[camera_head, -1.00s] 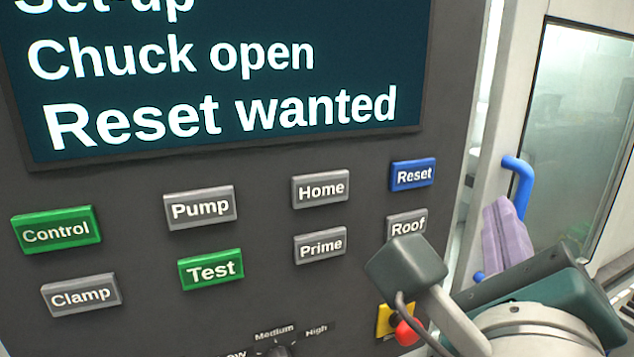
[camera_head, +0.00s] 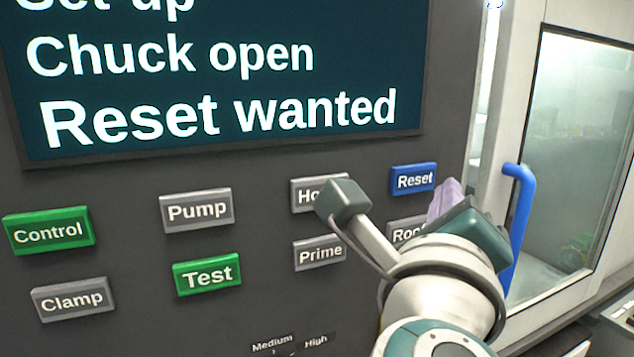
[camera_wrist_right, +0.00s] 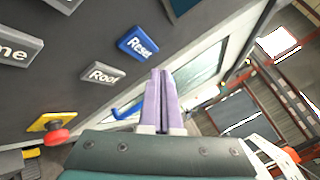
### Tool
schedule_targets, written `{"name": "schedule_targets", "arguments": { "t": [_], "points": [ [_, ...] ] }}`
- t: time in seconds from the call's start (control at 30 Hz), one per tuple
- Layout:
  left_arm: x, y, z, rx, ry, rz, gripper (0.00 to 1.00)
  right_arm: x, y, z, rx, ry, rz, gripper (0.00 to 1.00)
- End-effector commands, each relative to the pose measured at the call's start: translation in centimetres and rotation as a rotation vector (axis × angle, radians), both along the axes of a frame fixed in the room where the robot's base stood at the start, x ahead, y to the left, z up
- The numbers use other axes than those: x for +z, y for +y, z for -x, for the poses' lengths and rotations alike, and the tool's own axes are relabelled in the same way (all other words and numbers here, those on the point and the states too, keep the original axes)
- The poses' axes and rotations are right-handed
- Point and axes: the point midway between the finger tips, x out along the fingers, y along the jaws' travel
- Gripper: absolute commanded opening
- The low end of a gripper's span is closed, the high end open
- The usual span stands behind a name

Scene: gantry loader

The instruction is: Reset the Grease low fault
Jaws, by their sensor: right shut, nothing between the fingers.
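The blue Reset button (camera_head: 413,180) is on the dark control panel (camera_head: 130,190), below the screen (camera_head: 215,85), which reads "Chuck open" and "Reset wanted". My right gripper (camera_head: 446,192) is just right of and below the Reset button in the head view, its purple fingers shut and empty. In the right wrist view the shut fingers (camera_wrist_right: 157,85) point up, just right of the Reset button (camera_wrist_right: 138,47) and apart from it in the picture. I cannot tell the gap to the panel. My left gripper is not in view.
Grey Home, Roof (camera_wrist_right: 102,74), Pump (camera_head: 197,209), Prime (camera_head: 320,253) and Clamp (camera_head: 73,298) buttons surround it; Control (camera_head: 48,231) and Test (camera_head: 207,276) are green. A red emergency knob (camera_wrist_right: 57,137) sits low. A door with a blue handle (camera_head: 519,215) stands right.

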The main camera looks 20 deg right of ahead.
Motion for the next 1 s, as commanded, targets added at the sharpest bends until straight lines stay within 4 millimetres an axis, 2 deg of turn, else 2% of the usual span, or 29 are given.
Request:
{"name": "schedule_targets", "arguments": {
  "t": [0.1, 0.3, 1.0],
  "points": [
    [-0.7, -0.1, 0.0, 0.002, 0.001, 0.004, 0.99, -0.2, 0.1, -1.2, -0.002, -0.001, 0.0, 0.0],
    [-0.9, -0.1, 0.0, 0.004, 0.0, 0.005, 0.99, 0.0, 0.1, -2.0, -0.001, 0.0, 0.0, 0.0],
    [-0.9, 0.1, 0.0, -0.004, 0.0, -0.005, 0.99, 0.0, 0.2, -2.1, -0.001, 0.001, 0.001, 0.0]
  ]
}}
